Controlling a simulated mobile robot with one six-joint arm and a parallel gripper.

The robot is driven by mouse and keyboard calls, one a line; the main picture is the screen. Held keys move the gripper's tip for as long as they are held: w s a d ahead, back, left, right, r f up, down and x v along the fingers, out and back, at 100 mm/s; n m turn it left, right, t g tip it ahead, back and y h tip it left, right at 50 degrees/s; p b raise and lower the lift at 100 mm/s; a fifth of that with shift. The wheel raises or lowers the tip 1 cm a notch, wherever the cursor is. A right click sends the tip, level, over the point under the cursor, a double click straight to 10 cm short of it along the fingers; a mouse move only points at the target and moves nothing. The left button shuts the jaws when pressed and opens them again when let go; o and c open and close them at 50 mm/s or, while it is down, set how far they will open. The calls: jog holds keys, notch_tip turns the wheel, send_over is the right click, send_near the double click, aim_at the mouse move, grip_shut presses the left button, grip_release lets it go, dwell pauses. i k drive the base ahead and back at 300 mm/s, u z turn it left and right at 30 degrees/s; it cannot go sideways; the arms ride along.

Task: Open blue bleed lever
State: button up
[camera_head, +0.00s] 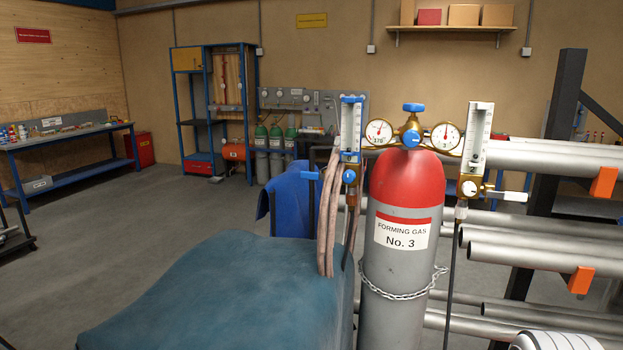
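A grey gas cylinder with a red top (406,182), labelled "FORMING GAS No. 3", stands upright right of centre. On its left side is a flowmeter with blue end fittings (351,125). Below that is a valve with a round blue knob (349,176). A short blue lever (309,175) sticks out level to the left of this valve, beside pinkish-brown hoses (328,225) that partly hide its link to the valve. On the right side a matching flowmeter (477,135) has a white lever (507,196) pointing right. My gripper is not in view.
A teal draped cover (215,295) fills the lower middle, in front and left of the cylinder. A blue cloth (291,205) hangs behind the hoses. A chain (405,293) wraps the cylinder. Metal pipes (540,250) on a rack crowd the right.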

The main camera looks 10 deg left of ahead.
aim_at(309, 175)
jog(key=u, duration=2.5)
jog(key=k, duration=0.9)
jog(key=z, duration=1)
jog(key=i, duration=1)
jog(key=u, duration=0.1)
